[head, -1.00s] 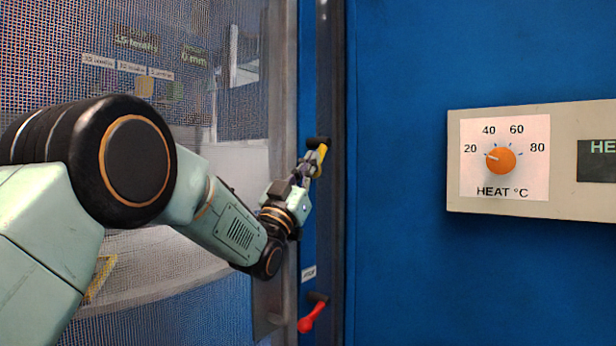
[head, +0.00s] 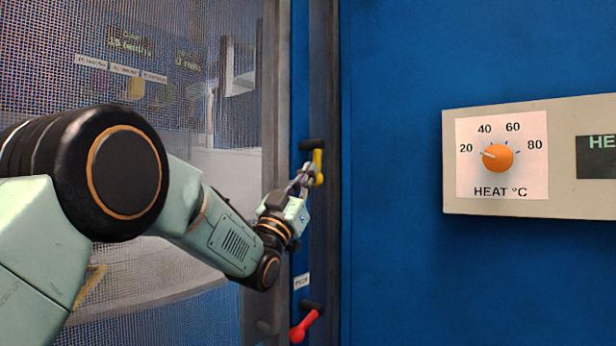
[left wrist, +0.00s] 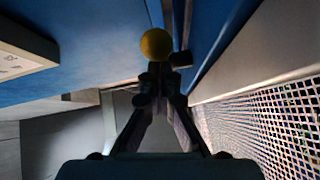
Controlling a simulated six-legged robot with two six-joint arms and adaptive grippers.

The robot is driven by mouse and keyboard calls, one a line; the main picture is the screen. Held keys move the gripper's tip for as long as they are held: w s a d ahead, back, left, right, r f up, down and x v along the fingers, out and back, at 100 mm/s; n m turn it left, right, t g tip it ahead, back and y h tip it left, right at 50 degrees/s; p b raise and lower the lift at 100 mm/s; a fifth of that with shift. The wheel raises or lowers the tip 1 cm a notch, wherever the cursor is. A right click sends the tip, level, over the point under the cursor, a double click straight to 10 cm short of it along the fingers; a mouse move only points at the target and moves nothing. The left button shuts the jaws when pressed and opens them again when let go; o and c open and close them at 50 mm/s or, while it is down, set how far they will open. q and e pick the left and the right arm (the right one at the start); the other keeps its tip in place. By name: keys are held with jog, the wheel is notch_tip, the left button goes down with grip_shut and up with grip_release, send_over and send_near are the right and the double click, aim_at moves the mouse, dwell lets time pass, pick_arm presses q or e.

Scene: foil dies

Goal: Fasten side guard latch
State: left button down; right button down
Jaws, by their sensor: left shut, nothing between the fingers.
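A yellow latch handle (head: 318,167) hangs almost straight down from a black pivot (head: 312,144) on the blue frame beside the mesh guard (head: 120,80). In the left wrist view its round yellow end (left wrist: 156,44) shows just beyond the fingertips. My left gripper (head: 307,176) is shut with nothing held, close against the left side of the handle; whether it touches cannot be told. The shut fingers also show in the left wrist view (left wrist: 160,72). My right gripper is not in view.
A red handle (head: 303,328) slants down-left lower on the same frame, under a small white label (head: 301,281). A beige panel with an orange heat knob (head: 497,158) is at the right. The blue wall between is clear.

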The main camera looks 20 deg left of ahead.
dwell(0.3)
pick_arm(q)
notch_tip(320, 180, up, 10)
dwell(0.5)
jog(key=shift+f, duration=0.15)
dwell(0.4)
